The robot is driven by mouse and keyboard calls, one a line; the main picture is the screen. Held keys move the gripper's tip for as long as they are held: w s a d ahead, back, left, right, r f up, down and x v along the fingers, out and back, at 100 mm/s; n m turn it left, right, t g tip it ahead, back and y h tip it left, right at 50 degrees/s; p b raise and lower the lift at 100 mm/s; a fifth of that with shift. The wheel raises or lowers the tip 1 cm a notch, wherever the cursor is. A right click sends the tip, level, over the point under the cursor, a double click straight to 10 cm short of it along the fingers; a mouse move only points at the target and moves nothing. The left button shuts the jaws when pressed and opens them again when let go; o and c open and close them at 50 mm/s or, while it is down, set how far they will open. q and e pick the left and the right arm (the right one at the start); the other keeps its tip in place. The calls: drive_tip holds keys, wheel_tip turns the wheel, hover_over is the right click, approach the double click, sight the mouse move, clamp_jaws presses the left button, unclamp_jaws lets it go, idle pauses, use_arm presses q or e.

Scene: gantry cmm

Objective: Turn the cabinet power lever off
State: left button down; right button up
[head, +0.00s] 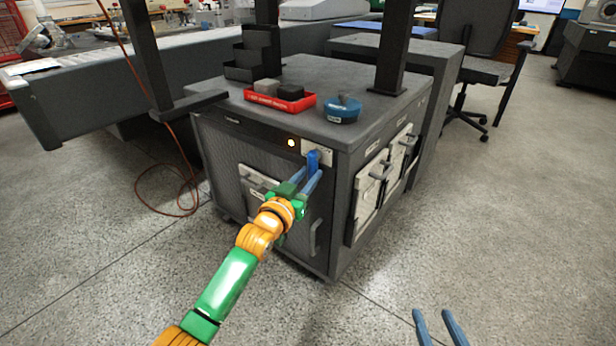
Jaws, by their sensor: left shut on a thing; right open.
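The grey cabinet (225,150) stands in the middle of the head view. A light plate (325,158) sits at the upper right of its front face, with the blue power lever (313,158) on it. My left gripper (309,174) reaches up to the lever from the front, its blue fingers shut on it. The fingers partly hide the lever, so its exact angle is hard to tell. My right gripper (434,314) is open and empty at the bottom right, over the floor.
A red cable (170,205) lies on the floor at left. Floor at right is clear.

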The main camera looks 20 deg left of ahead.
idle(0.3)
